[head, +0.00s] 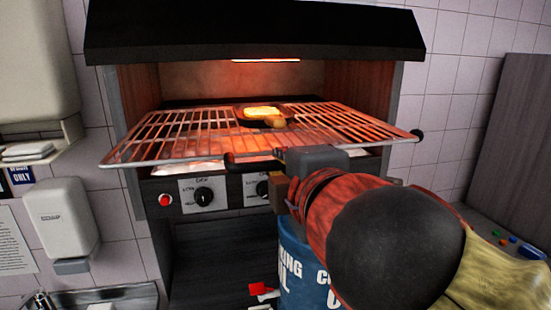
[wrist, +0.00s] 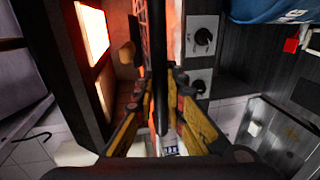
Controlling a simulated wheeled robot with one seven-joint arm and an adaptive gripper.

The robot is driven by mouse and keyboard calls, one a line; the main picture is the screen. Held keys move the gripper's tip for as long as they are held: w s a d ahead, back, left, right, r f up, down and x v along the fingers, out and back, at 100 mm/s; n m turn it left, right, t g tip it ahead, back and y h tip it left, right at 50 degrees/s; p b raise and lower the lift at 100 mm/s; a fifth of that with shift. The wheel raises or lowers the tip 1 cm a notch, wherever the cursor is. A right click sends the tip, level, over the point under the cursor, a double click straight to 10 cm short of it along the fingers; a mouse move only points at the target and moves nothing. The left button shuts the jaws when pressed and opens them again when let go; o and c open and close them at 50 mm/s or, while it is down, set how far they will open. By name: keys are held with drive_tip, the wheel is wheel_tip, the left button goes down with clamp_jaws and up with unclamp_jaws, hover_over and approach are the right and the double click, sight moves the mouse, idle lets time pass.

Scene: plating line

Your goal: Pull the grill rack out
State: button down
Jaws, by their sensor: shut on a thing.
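The grill rack (head: 165,135) is a wire grid that sticks out of the front of the grill (head: 255,32), tilted in the picture and glowing orange toward the inside. A black handle bar (head: 240,160) runs along its front edge, partly hidden by my arm. My gripper (wrist: 160,88) is shut on this bar, with yellow fingers on both sides of it in the wrist view. In the head view my gripper (head: 279,178) is mostly hidden behind my wrist. A small dark dish (head: 263,113) with yellow food sits on the rack, a round brown piece at its front.
Below the rack is a panel with dials (head: 204,195) and a red light. A blue cooking oil drum (head: 299,262) stands close beneath my arm. A soap dispenser (head: 61,217) hangs at the left. The air left of my arm, before the rack, looks clear.

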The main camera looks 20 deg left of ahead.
drive_tip(key=shift+f+b+v, duration=0.15)
drive_tip(key=shift+v, duration=0.6)
drive_tip(key=shift+f+b+v, duration=0.15)
drive_tip(key=shift+v, duration=0.6)
drive_tip(key=c, duration=1.9)
unclamp_jaws()
drive_tip(key=shift+s, duration=0.1)
drive_tip(key=shift+v, duration=6)
drive_tip(key=shift+f, duration=0.1)
